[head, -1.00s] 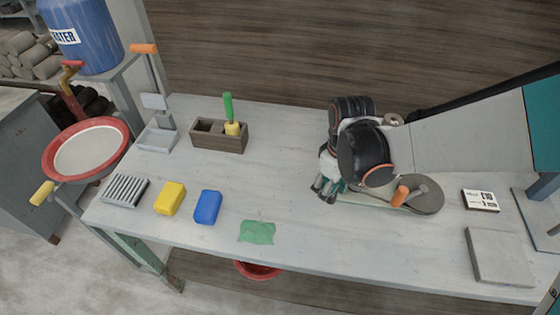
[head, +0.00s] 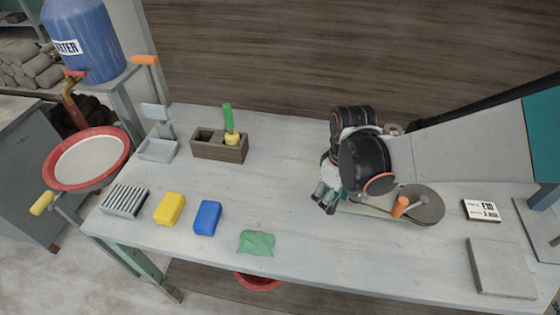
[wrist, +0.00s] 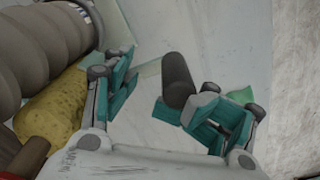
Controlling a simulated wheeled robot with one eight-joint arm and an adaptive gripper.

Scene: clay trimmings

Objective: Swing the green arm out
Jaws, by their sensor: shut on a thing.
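A pale green flat arm (head: 366,210) lies low over the bench under my gripper, beside a round grey disc (head: 427,208) with an orange knob (head: 400,206). My arm hides much of it. My gripper (head: 324,197) is low over the bench at its left end. In the wrist view, a dark grey upright post (wrist: 177,78) stands between the teal-padded fingers of my gripper (wrist: 165,105), against the right finger. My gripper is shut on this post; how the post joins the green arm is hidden.
A green cloth (head: 256,243), a blue block (head: 207,217), a yellow block (head: 170,208) and a wooden box (head: 222,148) are to the left. A white card (head: 481,210) and a grey slab (head: 500,267) are to the right. The bench in front is mostly clear.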

